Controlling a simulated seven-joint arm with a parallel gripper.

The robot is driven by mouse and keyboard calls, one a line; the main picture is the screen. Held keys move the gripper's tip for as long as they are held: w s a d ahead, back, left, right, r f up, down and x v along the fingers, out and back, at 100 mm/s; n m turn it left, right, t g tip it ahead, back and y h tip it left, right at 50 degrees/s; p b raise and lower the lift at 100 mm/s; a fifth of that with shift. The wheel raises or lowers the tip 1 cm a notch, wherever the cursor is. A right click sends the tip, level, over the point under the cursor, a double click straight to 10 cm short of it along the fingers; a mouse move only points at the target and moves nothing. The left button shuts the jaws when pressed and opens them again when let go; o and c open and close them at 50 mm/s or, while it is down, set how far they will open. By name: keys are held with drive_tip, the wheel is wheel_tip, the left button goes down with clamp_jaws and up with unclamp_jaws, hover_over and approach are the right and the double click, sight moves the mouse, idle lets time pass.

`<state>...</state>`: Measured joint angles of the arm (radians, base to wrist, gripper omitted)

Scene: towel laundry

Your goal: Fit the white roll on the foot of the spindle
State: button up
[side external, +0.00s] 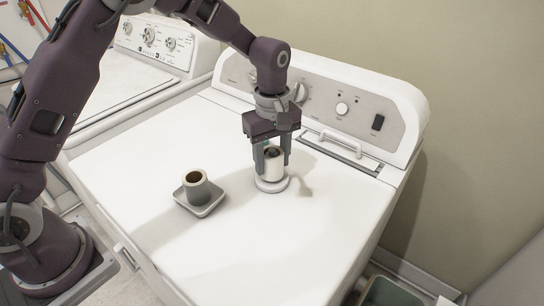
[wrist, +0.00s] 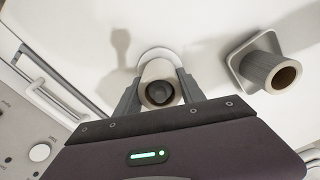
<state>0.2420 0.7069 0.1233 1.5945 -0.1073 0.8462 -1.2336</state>
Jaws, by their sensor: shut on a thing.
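The white roll (side external: 274,167) is upright between the two fingers of my gripper (side external: 272,173), which is shut on its sides. In the wrist view the roll (wrist: 157,71) shows its open end, with the dark rounded tip of the spindle (wrist: 160,93) inside the hole, so the roll is around the spindle. The spindle's round white foot (side external: 271,187) lies on the washer top directly under the roll; its rim also shows in the wrist view (wrist: 155,53). Whether the roll's lower end touches the foot is hard to tell. The fingers hide part of the roll.
A grey roll with a brown core (side external: 197,186) stands on a square grey dish (side external: 208,209) to the left. The white appliance top (side external: 225,250) is clear in front. A control panel (side external: 345,100) and a handle (side external: 345,142) are behind.

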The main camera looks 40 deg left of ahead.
drive_tip(key=shift+f, duration=0.4)
drive_tip(key=o, duration=1.4)
drive_tip(key=shift+o, duration=0.6)
drive_tip(key=o, duration=0.4)
drive_tip(key=shift+r, duration=3.45)
